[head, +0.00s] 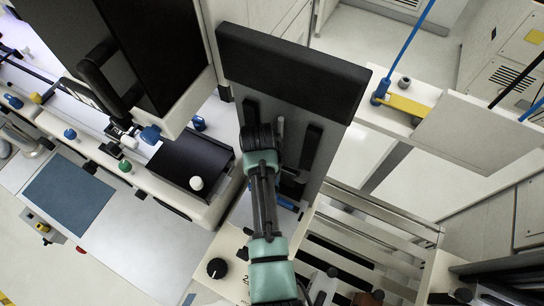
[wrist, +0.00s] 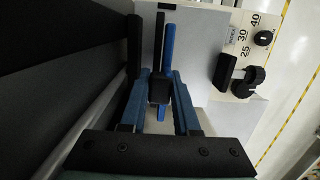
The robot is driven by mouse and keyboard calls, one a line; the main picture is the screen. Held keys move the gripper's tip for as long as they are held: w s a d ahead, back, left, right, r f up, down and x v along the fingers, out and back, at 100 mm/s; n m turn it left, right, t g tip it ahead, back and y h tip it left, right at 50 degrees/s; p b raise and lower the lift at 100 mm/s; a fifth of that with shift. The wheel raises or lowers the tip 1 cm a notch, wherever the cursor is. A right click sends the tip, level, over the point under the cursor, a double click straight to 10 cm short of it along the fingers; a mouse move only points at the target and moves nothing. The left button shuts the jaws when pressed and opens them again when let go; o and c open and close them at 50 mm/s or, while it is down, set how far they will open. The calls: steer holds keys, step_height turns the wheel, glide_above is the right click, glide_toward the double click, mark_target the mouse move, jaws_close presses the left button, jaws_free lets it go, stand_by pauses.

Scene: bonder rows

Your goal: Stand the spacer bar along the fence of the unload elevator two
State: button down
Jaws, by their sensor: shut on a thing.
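In the wrist view my gripper (wrist: 157,98) has its two blue-grey fingers closed on a small black block. A thin dark bar runs up from the block; I take block and bar as the spacer bar (wrist: 158,88). A blue upright strip (wrist: 168,50) stands close on its right; I cannot tell whether they touch or whether the strip is the fence. The elevator (head: 330,160) seems to be the tall grey housing with a black top in the head view. There my arm crosses in front of it and the fingers are hidden.
A pale panel with a black knob (head: 217,268) stands left of my arm; its numbered dial (wrist: 263,38) shows in the wrist view. A dark wall (wrist: 60,80) rises close on the left there. Metal rails (head: 365,225) lie right of my arm.

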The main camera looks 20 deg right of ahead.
steer(key=shift+f+b, duration=1.05)
steer(key=shift+f, duration=0.45)
steer(key=shift+f, duration=0.25)
steer(key=shift+f+b, duration=0.6)
steer(key=shift+f, duration=0.05)
steer(key=c, duration=0.6)
jaws_free()
steer(key=shift+o, duration=0.2)
